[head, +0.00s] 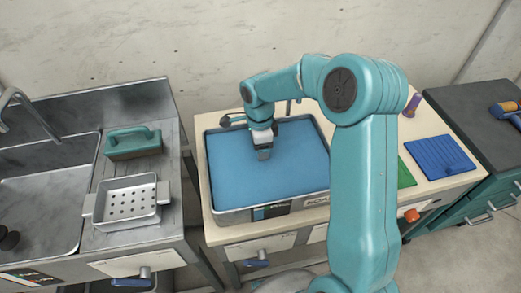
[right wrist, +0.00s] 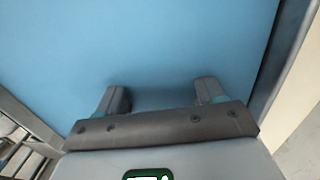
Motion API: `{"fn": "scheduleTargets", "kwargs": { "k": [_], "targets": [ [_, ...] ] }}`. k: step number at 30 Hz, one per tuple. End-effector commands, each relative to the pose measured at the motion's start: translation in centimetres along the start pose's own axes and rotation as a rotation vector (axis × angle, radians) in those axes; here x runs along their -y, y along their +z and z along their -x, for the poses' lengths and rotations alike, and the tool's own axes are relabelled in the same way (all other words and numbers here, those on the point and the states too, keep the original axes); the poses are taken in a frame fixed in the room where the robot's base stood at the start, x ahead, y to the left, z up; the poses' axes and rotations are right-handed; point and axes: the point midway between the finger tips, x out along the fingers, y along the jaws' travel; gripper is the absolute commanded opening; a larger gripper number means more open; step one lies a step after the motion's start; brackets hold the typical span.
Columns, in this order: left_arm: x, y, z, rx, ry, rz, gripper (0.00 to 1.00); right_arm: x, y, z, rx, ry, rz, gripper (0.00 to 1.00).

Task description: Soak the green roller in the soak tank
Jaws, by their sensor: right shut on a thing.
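The soak tank (head: 237,217) is a shallow metal tray full of blue liquid, set in the pale bench. My right gripper (head: 264,153) points down into the liquid near the middle of the tank. In the right wrist view its two fingers (right wrist: 161,98) stand apart, with their tips below the blue surface. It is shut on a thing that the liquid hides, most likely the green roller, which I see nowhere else. My left gripper is not in view.
A metal sink, a perforated tray (head: 127,203) and a teal handled block (head: 133,142) are on the left. Right of the tank lie a green mat (head: 406,174), a blue ribbed mat (head: 440,157) and a purple object (head: 413,104). A dark-topped cabinet (head: 475,107) stands far right.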

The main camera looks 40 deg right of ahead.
Motion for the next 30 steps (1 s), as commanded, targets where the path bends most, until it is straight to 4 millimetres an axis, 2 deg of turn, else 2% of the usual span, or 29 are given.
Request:
{"fn": "scheduleTargets", "kwargs": {
  "k": [17, 30],
  "targets": [
    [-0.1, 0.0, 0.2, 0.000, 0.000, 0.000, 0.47, 0.0, 0.0, 0.3, 0.000, -0.001, 0.000, 0.17],
    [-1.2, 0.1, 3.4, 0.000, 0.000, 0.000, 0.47, -0.4, 0.0, 5.2, 0.000, -0.002, 0.000, 0.17]
  ]
}}
